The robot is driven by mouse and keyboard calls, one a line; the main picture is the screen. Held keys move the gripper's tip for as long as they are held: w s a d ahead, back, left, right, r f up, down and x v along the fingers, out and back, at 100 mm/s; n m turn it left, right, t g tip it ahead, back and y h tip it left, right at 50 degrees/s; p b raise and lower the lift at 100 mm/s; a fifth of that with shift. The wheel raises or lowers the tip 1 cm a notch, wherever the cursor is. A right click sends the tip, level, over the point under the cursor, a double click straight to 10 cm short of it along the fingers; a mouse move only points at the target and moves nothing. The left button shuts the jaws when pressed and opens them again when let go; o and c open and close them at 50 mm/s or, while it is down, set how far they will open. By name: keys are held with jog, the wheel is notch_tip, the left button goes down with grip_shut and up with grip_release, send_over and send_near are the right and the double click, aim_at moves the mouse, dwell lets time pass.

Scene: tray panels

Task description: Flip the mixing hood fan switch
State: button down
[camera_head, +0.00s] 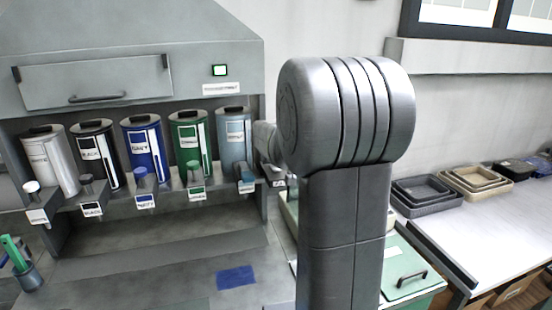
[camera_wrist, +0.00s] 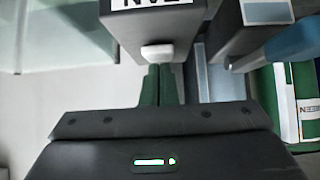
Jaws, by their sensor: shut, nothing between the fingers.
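The hood (camera_head: 120,35) fills the upper left of the head view. On its front is a small square switch-like panel (camera_head: 219,70), lit green-white in a dark frame, with a white label (camera_head: 221,88) below it that is too small to read surely. In the head view my gripper is hidden behind my own arm. In the wrist view my gripper (camera_wrist: 158,70) is shut and empty, its green fingers together. Its tips are close to a pale rounded knob (camera_wrist: 157,52) under a grey labelled block (camera_wrist: 155,22). I cannot tell if they touch.
Several paint canisters, among them a blue one (camera_head: 146,145), stand on a shelf under the hood, with labelled taps below. A blue handle (camera_wrist: 285,45) is near my gripper's right. A cup of tools (camera_head: 27,277) stands left. Trays (camera_head: 425,190) sit on the right bench.

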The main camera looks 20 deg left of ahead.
jog(key=shift+w+a+r, duration=0.1)
jog(key=shift+w+a, duration=0.4)
jog(key=shift+w, duration=0.15)
jog(key=shift+r, duration=0.1)
jog(key=shift+r+p, duration=0.3)
jog(key=shift+p, duration=0.15)
notch_tip(320, 180, up, 4)
jog(key=shift+w+a+r+p, duration=0.1)
jog(key=shift+w+r+p, duration=0.1)
jog(key=shift+p, duration=1.05)
jog(key=b+v, duration=0.2)
jog(key=v, duration=0.7)
jog(key=shift+w+a+r, duration=0.25)
jog(key=shift+r, duration=0.15)
